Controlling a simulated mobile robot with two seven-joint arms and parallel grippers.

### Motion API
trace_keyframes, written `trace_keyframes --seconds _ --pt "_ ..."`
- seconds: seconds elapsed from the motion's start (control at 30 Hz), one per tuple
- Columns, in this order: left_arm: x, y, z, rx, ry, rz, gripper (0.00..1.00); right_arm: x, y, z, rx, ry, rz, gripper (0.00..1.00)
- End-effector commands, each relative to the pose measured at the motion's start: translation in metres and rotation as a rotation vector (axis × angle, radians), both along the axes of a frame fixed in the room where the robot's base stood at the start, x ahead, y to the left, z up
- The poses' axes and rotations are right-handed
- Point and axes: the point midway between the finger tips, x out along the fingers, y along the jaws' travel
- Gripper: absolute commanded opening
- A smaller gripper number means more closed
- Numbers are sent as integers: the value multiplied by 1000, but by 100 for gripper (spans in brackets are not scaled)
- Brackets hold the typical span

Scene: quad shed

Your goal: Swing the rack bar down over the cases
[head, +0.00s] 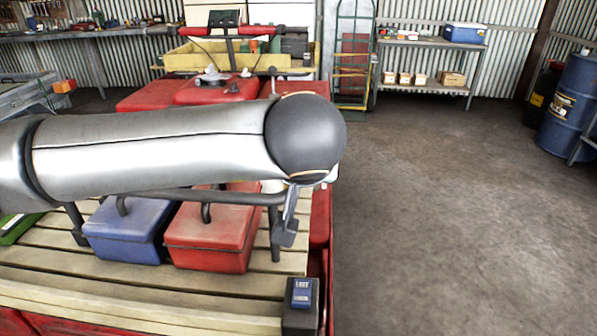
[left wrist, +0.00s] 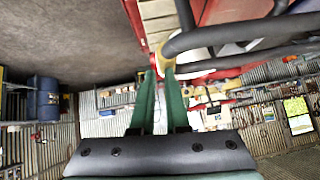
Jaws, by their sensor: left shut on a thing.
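A blue case (head: 130,229) and a red case (head: 213,231) stand side by side on the slatted wooden rack (head: 150,289). A dark tube of the rack bar (head: 235,197) shows at the height of the case handles, just below my left arm. The arm crosses the head view and hides part of the bar and my left gripper. In the left wrist view the green fingers of my left gripper (left wrist: 160,74) are close together at a pale section of the dark, curved rack bar (left wrist: 215,35). They are shut on it. My right gripper is not in view.
A dark latch (head: 284,235) hangs at the rack's right post. A small box with a blue label (head: 300,293) sits at the rack's front right corner. Open concrete floor (head: 450,200) lies to the right. Blue drums (head: 572,110) and shelves stand farther back.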

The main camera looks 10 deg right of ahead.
Motion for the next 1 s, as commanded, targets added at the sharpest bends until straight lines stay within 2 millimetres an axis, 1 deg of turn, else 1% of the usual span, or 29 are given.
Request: trace_keyframes --seconds 0.03,0.13,0.27,0.4,0.43,0.5,0.63,0.8,1.0 --pt "-7 -1 -20 21 43 -10 0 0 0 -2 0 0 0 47" --pt "-8 -1 -13 20 39 -10 0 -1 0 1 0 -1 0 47" --pt "-12 -3 9 15 26 -9 0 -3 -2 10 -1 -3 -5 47" --pt "-17 -5 46 3 -2 -6 0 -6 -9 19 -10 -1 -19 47" --pt "-23 -4 47 2 -3 -7 0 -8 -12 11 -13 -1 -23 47" --pt "-36 -2 58 1 -5 -5 0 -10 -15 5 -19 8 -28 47" --pt "-56 1 80 0 -6 -3 0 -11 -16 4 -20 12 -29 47" --pt "-76 4 100 -1 -6 0 0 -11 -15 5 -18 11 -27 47" --pt "-86 5 110 0 -4 1 0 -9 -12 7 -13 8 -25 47"
